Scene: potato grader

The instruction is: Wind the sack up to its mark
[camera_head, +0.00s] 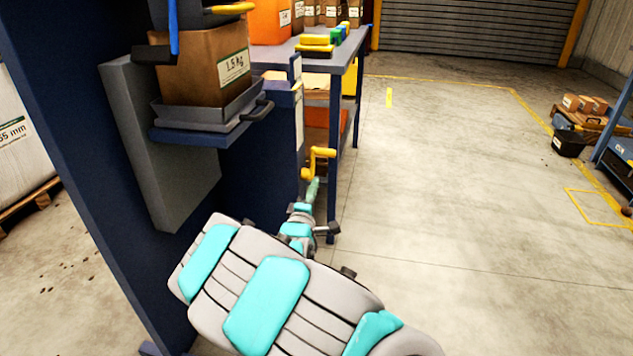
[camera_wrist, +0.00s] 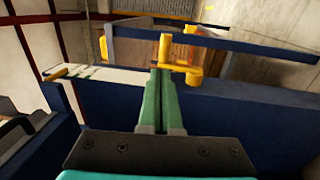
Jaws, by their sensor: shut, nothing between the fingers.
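The brown paper sack (camera_head: 205,65) with a "1.5 kg" label stands upright on a grey tray (camera_head: 205,118) on the blue machine. A yellow crank handle (camera_head: 320,155) sticks out beside the machine, right of the sack; it also shows in the wrist view (camera_wrist: 192,68). My gripper (camera_head: 314,184) is just below the crank in the head view. In the wrist view its green fingers (camera_wrist: 160,78) are together and empty, with their tips close to the crank. I cannot tell whether they touch it. I cannot make out a height mark for the sack.
A blue table (camera_head: 340,62) with boxes and yellow and green blocks stands behind the crank. A blue bar (camera_wrist: 250,48) crosses behind the crank in the wrist view. The concrete floor (camera_head: 440,200) to the right is clear. A black bin (camera_head: 568,143) stands far right.

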